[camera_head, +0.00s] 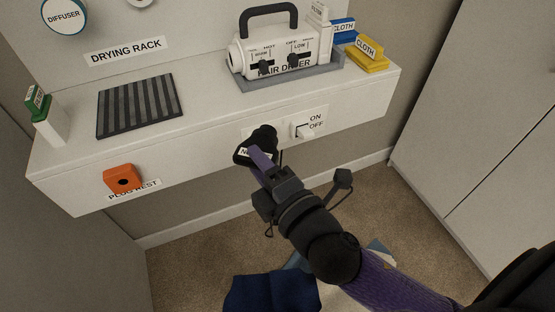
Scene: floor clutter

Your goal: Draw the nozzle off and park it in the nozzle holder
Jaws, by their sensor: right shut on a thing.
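The black nozzle (263,134) is in my right gripper (260,156), in front of the shelf's front face, left of the ON/OFF switch. It is off the hair dryer. A white label starting with "N" shows by the fingertips; the rest is covered. The white hair dryer (275,59) with a black handle lies on a grey tray on the shelf, its left end bare. I cannot make out a nozzle holder; the gripper and nozzle hide part of the shelf front, and I cannot tell whether the nozzle touches it. My left gripper is not in view.
Dark blue fabric (270,293) lies on the floor below.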

